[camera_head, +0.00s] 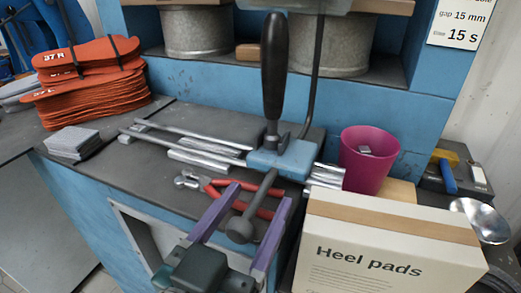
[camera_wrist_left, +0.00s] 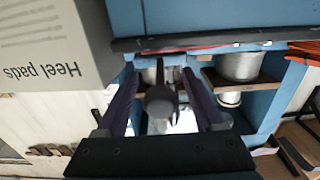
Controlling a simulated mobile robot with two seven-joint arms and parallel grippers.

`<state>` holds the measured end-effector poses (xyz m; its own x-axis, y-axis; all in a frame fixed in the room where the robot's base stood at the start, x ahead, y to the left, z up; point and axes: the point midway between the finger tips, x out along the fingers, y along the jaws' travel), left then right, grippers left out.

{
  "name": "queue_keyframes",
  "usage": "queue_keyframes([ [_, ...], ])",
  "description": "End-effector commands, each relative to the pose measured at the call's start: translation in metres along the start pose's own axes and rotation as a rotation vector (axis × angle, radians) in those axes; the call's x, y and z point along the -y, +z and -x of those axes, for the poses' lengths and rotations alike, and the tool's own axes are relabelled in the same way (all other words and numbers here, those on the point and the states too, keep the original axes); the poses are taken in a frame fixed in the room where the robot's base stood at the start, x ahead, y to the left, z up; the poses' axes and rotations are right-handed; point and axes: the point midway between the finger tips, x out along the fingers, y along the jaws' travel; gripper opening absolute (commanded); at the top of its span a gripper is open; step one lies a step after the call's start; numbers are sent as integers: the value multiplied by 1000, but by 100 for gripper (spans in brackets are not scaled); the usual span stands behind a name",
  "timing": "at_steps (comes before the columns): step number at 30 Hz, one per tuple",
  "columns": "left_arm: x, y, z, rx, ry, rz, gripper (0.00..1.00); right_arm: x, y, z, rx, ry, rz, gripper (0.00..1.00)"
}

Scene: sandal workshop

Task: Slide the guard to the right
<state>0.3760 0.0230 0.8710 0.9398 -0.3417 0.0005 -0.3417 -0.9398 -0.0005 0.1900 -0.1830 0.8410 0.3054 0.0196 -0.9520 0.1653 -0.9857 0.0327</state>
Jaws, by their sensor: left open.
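A blue block (camera_head: 283,158) sits at the right end of silver rails (camera_head: 190,139) on the bench, with a tall black handle (camera_head: 274,70) rising from it. A grey rod with a round knob (camera_head: 240,229) sticks out from the block towards me. I cannot tell which part is the guard. My left gripper (camera_head: 261,195) is open, its purple fingers on either side of the rod and knob. The left wrist view shows the knob (camera_wrist_left: 160,101) between the fingers, with gaps visible on both sides. My right gripper is not in view.
A Heel pads box (camera_head: 385,245) stands close to the right of my left gripper. A magenta cup (camera_head: 367,160) is behind it. Orange soles (camera_head: 88,80) and grey pads (camera_head: 74,143) are at left.

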Motion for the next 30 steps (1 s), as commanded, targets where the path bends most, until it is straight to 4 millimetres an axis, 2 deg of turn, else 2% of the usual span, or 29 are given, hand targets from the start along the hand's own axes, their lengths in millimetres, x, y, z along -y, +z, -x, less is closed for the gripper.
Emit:
queue_keyframes([
  [5,0,0,1,1,0,0,69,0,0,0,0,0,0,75],
  [8,0,0,9,3,0,0,69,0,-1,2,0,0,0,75],
  [18,0,0,75,5,1,0,69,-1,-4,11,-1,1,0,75],
  [21,0,0,88,3,0,1,69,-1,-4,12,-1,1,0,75],
  [25,0,0,98,0,0,0,69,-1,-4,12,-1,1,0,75],
  [30,0,0,100,-1,0,0,69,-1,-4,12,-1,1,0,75],
])
